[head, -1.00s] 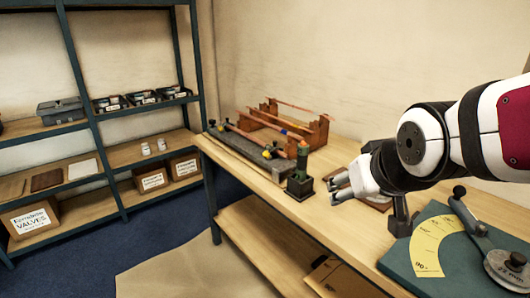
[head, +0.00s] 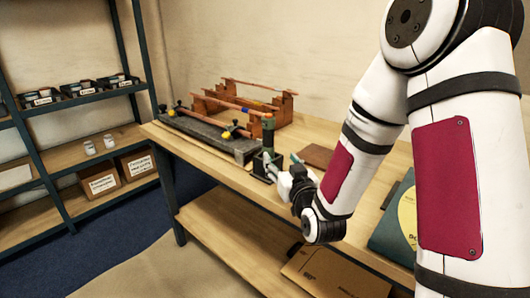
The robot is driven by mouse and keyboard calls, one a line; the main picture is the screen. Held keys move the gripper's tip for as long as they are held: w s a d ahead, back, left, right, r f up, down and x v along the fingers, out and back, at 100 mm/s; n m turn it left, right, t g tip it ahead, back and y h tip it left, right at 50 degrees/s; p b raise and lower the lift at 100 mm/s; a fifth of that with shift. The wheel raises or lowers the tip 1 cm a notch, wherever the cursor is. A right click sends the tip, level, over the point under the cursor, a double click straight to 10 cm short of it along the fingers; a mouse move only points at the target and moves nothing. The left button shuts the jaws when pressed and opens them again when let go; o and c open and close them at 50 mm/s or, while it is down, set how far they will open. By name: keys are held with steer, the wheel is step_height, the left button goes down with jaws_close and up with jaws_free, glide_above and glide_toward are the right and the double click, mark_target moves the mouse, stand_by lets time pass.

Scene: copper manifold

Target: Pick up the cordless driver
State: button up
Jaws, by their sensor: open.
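What looks like the cordless driver (head: 268,136) stands upright on the workbench, a dark green body above a black foot. My gripper (head: 270,164) is at its lower part, reaching in from the right and front. The jaws are open, with the fingertips close beside the driver. The gripper covers part of the driver's lower body, and I cannot tell whether the fingers touch it.
A brown board (head: 316,156) and a green bending plate (head: 390,228) lie to the right. Shelving (head: 60,160) stands at left.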

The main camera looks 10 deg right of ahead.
mark_target(270, 142)
steer(key=w, duration=1.3)
steer(key=shift+w+a, duration=0.15)
steer(key=shift+w, duration=0.25)
jaws_close()
